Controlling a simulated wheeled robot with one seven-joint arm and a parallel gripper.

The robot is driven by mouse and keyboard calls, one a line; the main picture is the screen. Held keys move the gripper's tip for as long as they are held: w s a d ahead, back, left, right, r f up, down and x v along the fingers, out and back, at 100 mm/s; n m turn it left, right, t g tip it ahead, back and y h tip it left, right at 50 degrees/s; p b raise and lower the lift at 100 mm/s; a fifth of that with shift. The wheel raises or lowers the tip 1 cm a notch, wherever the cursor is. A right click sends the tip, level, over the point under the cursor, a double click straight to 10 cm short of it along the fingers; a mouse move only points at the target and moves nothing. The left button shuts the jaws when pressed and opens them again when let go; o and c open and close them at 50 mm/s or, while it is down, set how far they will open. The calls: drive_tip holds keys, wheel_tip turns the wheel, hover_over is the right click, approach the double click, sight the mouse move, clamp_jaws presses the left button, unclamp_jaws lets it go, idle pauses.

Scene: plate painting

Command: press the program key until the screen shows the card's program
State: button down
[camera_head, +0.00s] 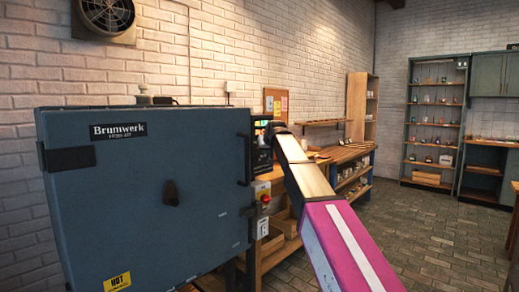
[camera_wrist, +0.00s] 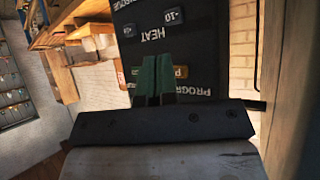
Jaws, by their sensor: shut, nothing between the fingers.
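The kiln's dark control panel (camera_head: 261,158) is on the kiln's right side in the head view, partly behind my arm. Its small lit screen (camera_head: 262,122) is too small to read. In the wrist view the panel (camera_wrist: 205,50) appears upside down, with HEAT keys and a PROGRAM label. The tan program key (camera_wrist: 181,72) is partly hidden behind my fingers. My gripper (camera_wrist: 157,62) is shut and empty, its green fingertips over the panel beside that key. I cannot tell whether they touch it. I cannot make out which paper is the card.
The blue kiln (camera_head: 150,200) fills the left of the head view, its door shut. A red button (camera_head: 265,199) is below the panel. A cork board (camera_head: 276,103) with papers hangs behind. Wooden shelves (camera_head: 350,180) stand beyond the kiln. The floor at right is clear.

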drive_tip(key=shift+w+a, duration=0.1)
drive_tip(key=shift+a, duration=0.05)
idle(0.4)
drive_tip(key=shift+w+a, duration=0.15)
drive_tip(key=shift+w+a, duration=0.2)
drive_tip(key=shift+a, duration=0.1)
idle(0.9)
drive_tip(key=shift+d, duration=0.1)
drive_tip(key=shift+s+d, duration=0.5)
idle(0.4)
drive_tip(key=s+d, duration=0.1)
drive_tip(key=d, duration=0.1)
drive_tip(key=s+d, duration=0.2)
idle(0.4)
idle(0.5)
